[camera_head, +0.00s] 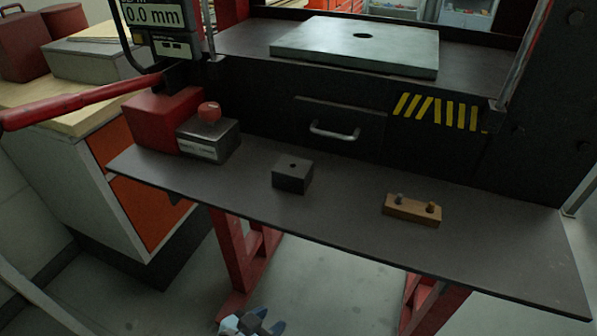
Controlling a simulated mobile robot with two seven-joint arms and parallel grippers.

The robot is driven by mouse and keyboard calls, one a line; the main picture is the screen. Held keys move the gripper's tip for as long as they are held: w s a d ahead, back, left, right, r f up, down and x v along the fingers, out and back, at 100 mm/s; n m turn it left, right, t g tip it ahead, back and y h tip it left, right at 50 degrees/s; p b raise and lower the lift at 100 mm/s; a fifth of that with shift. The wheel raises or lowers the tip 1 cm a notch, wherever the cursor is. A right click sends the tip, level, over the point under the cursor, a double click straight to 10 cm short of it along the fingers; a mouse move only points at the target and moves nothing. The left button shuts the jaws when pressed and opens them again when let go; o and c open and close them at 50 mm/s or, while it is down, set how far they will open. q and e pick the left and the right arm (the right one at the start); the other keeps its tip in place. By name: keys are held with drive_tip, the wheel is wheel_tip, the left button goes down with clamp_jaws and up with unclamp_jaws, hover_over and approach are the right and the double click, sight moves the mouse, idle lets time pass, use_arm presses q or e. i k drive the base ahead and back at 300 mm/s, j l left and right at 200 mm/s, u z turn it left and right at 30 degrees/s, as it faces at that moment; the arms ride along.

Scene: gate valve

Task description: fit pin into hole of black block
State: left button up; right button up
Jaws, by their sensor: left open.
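The black block (291,181) sits on the dark shelf left of its middle, with a small round hole in its top face. A wooden holder (411,211) lies to its right on the same shelf. A grey pin (399,198) stands at the holder's left end, and a brass-coloured pin (433,208) stands at its right end. My left gripper (269,321) shows at the bottom edge, below and apart from the shelf. It is open, with nothing seen between its fingers. My right gripper is out of view.
The dark shelf (350,220) has free room between block and holder and at the right. A metal box with a red knob (209,113) stands at its left. A red lever (80,103) crosses the left side. A drawer handle (334,131) sticks out behind.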

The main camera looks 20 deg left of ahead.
sight(290, 174)
drive_tip(key=i+l+u, duration=0.1)
drive_tip(key=l+u, duration=0.2)
drive_tip(key=l, duration=0.7)
drive_tip(key=l+u, duration=0.35)
drive_tip(key=l, duration=0.6)
